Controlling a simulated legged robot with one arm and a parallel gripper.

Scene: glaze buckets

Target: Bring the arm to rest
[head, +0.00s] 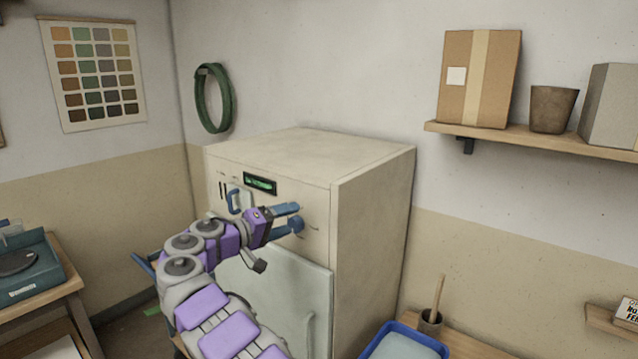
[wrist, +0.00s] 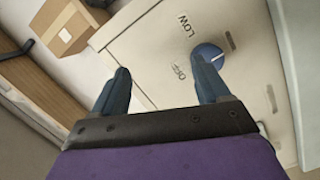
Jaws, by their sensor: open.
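My gripper (head: 290,217) is in front of the upper front panel of the cream cabinet (head: 375,210). In the wrist view its two blue fingers are spread apart with nothing between them (wrist: 160,82). A round blue knob (wrist: 208,51) with a white line sits on the panel, beside the words LOW and OFF. The right finger overlaps the knob's lower part in the wrist view; I cannot tell whether they touch. My arm reaches forward and up from the bottom of the head view, hiding part of the cabinet front.
A small green display (head: 260,184) and a blue handle (head: 233,200) are on the cabinet front. A wall shelf (head: 560,143) with a cardboard box (head: 478,80) is at right. A blue tub (head: 400,330) is low at right. A table (head: 50,300) stands left.

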